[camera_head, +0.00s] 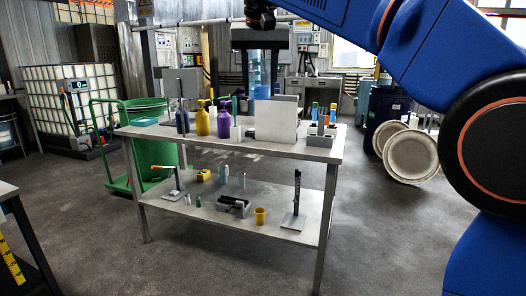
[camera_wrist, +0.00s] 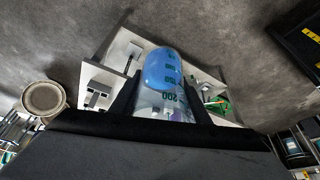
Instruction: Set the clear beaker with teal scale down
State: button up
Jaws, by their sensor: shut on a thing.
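My gripper (camera_head: 262,68) hangs fingers-down at the far side of the white workbench (camera_head: 220,142) in the head view. It is shut on the clear beaker (camera_head: 262,77), which holds blue liquid. In the wrist view the beaker (camera_wrist: 163,72) lies between the two dark fingers, with teal scale marks and numbers on its wall. In the head view its lower end is close behind the bottles and a pale upright panel. I cannot tell whether its base touches anything.
The bench top carries a yellow bottle (camera_head: 203,122), a purple bottle (camera_head: 224,124), the pale panel (camera_head: 276,120) and a rack of coloured items (camera_head: 321,127). The lower shelf (camera_head: 240,205) holds stands and a yellow cup (camera_head: 260,216). A green cart (camera_head: 143,125) stands left.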

jog(key=w+d+r+x, duration=0.1)
jog(key=w+x, duration=0.1)
jog(key=x, duration=1.1)
jog(key=w+d+r+x, duration=0.1)
jog(key=w+d+x, duration=0.1)
jog(key=x, duration=1.1)
jog(key=w+d+x, duration=0.1)
jog(key=w+x, duration=0.1)
jog(key=x, duration=1.1)
jog(key=w+d+f, duration=0.2)
jog(key=d+f, duration=0.2)
jog(key=f, duration=0.8)
jog(key=d+f, duration=0.6)
jog(key=f, duration=0.6)
jog(key=s+d+f, duration=0.4)
jog(key=d+f, duration=0.1)
jog(key=f, duration=0.4)
jog(key=s+d+f, duration=0.5)
jog(key=d+f, duration=0.1)
jog(key=f, duration=0.3)
jog(key=s+d+f, duration=0.4)
jog(key=d+f, duration=0.1)
jog(key=f, duration=0.4)
jog(key=shift+s+d+m, duration=0.25)
jog(key=shift+d+m, duration=0.05)
